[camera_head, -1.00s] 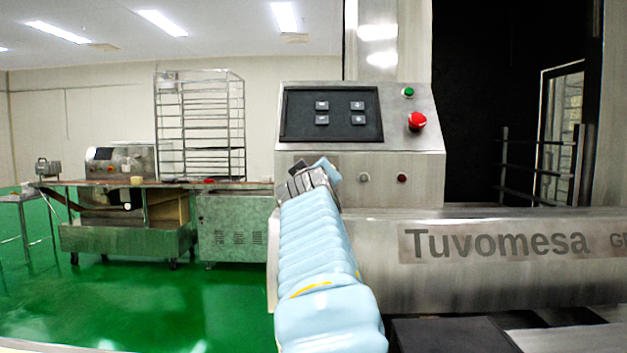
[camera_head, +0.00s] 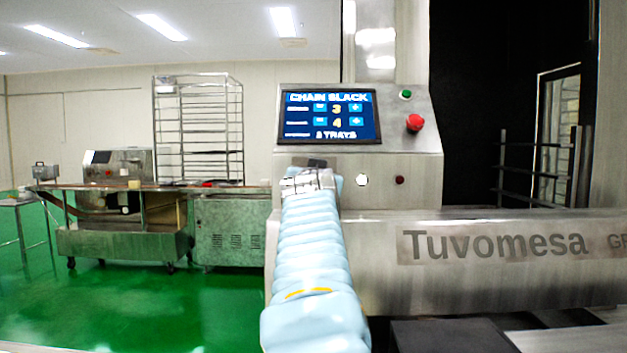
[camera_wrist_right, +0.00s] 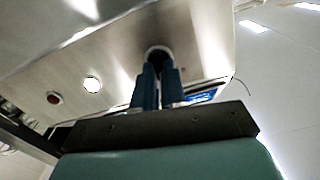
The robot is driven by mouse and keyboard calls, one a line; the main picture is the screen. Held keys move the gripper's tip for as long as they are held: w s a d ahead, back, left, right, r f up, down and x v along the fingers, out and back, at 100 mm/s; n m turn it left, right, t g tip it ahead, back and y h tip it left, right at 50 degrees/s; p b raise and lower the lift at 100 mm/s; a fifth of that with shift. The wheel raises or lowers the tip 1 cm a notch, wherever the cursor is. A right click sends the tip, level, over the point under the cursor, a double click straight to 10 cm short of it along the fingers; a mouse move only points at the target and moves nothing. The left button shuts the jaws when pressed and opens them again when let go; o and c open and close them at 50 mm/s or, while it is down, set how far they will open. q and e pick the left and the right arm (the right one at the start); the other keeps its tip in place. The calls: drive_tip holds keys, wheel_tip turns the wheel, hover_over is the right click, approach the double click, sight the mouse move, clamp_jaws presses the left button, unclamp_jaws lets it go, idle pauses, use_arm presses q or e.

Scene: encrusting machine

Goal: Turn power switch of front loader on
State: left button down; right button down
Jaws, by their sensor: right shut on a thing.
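The front loader's steel control panel (camera_head: 420,165) stands in the middle of the head view. Its screen (camera_head: 330,117) is lit blue and reads "CHAIN SLACK" with 3, 4 and "2 TRAYS". My right gripper (camera_head: 316,168) is at the lower left of the panel and hides most of the power switch there. In the right wrist view, the gripper's two dark fingers (camera_wrist_right: 158,75) are shut on the round dark power switch (camera_wrist_right: 158,53). A round lamp (camera_head: 362,180) right of the gripper glows white; it also glows in the wrist view (camera_wrist_right: 92,84). My left gripper is out of view.
A red emergency button (camera_head: 415,123) and a green button (camera_head: 405,94) sit on the panel's upper right. A dark red round light (camera_head: 400,180) is below them. Steel machines (camera_head: 125,220) and a rack (camera_head: 198,130) stand far left across open green floor.

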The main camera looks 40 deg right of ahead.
drive_tip(key=m, duration=0.3)
drive_tip(key=shift+m, duration=0.4)
drive_tip(key=shift+s+d+f+m+p, duration=0.1)
drive_tip(key=shift+m+p, duration=0.1)
drive_tip(key=shift+m, duration=0.6)
drive_tip(key=shift+d+m+p, duration=0.1)
drive_tip(key=shift+m+p, duration=0.1)
drive_tip(key=shift+m, duration=0.6)
drive_tip(key=c, duration=1.2)
unclamp_jaws()
drive_tip(key=shift+a, duration=0.15)
